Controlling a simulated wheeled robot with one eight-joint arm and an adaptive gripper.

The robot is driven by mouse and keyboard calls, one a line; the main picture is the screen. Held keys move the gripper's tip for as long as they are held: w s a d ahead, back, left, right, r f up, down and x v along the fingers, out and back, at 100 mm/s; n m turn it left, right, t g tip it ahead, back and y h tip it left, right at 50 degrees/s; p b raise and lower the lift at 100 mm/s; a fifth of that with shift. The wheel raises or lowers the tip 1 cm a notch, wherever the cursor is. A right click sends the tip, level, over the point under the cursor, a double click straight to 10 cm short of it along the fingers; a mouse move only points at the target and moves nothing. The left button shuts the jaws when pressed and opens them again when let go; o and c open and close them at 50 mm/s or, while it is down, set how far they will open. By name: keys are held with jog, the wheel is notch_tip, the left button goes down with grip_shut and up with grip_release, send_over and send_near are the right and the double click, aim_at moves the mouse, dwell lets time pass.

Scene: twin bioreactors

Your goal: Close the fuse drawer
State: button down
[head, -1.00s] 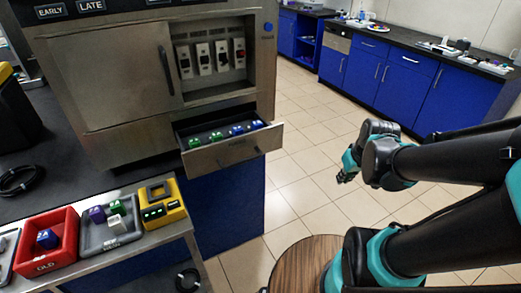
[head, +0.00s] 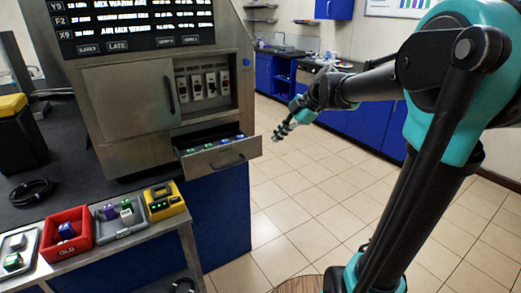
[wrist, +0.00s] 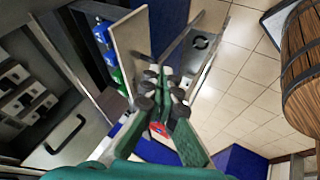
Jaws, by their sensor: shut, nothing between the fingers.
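The fuse drawer (head: 230,158) sticks out open from the lower part of the grey cabinet (head: 125,150). Several green and blue fuses lie in it, and its front has a dark bar handle. My gripper (head: 280,132) is in the air to the right of the drawer front in the head view, apparently apart from it. In the wrist view my gripper (wrist: 162,88) is shut and empty, with the outer face of the drawer front (wrist: 131,42) just beyond its fingertips. That view also shows the fuses (wrist: 108,50) behind the panel.
Above the drawer are a closed cabinet door (head: 125,98) and an open bay with several switches (head: 203,88). Tiled floor is clear to the right.

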send_near(249, 155)
notch_tip(249, 155, down, 4)
jog(key=s, duration=0.3)
jog(key=shift+w+a, duration=1.1)
jog(key=shift+w, duration=0.15)
jog(key=shift+w+a, duration=0.35)
jog(key=shift+w, duration=0.2)
jog(key=shift+w+a, duration=0.1)
jog(key=w+a, duration=0.3)
jog(key=w, duration=0.1)
jog(key=w+a, duration=0.3)
jog(key=w, duration=0.2)
jog(key=w+a, duration=0.3)
jog(key=w, duration=0.2)
jog(key=shift+a+r, duration=0.1)
jog(key=shift+a, duration=0.15)
